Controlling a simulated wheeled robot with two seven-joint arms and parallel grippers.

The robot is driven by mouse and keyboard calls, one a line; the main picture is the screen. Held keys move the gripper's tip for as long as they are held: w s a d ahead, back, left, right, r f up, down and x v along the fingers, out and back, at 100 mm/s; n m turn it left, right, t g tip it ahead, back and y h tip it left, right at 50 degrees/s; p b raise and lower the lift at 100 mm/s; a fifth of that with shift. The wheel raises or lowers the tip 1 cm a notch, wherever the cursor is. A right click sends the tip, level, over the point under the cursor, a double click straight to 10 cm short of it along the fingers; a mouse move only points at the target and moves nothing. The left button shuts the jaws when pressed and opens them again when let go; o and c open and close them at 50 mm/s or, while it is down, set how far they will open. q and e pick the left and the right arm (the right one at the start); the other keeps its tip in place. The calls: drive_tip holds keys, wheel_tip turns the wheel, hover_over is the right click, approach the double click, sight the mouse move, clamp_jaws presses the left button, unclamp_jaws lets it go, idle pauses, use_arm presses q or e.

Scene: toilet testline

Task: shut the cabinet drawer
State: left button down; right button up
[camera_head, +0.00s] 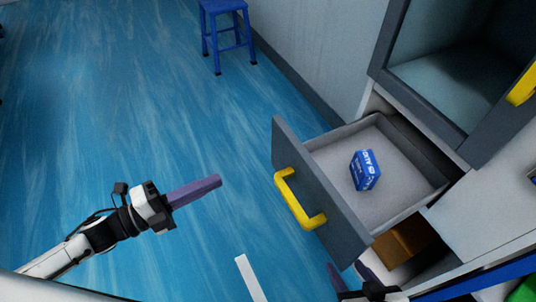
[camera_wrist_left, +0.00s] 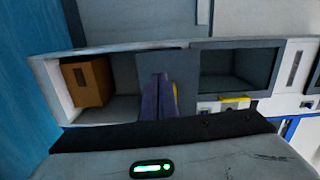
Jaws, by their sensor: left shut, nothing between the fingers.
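The cabinet drawer (camera_head: 337,215) is pulled out, with a dark grey front and a yellow handle (camera_head: 292,198). A blue box (camera_head: 365,170) lies inside it. My left gripper (camera_head: 218,181) is shut and empty, left of the drawer front and apart from it over the floor. In the left wrist view its fingers (camera_wrist_left: 157,97) overlap the grey drawer front (camera_wrist_left: 165,62), hiding most of the handle. My right gripper (camera_head: 347,266) shows partly at the bottom edge, below the drawer front's near corner; its fingers look spread apart, with nothing seen between them.
An open cabinet compartment (camera_head: 455,85) with a grey frame and yellow handle (camera_head: 522,86) is above right of the drawer. A brown box (camera_head: 404,240) sits in a lower compartment beside the drawer. A blue stool (camera_head: 226,38) stands at the back. The blue floor on the left is clear.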

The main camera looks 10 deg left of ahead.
use_arm(q)
drive_tip(key=m, duration=0.1)
approach(277, 155)
drive_tip(key=shift+g+h, duration=0.3)
drive_tip(key=shift+h, duration=0.1)
drive_tip(key=x, duration=0.6)
drive_tip(key=shift+w+f, duration=0.15)
drive_tip(key=shift+w, duration=0.25)
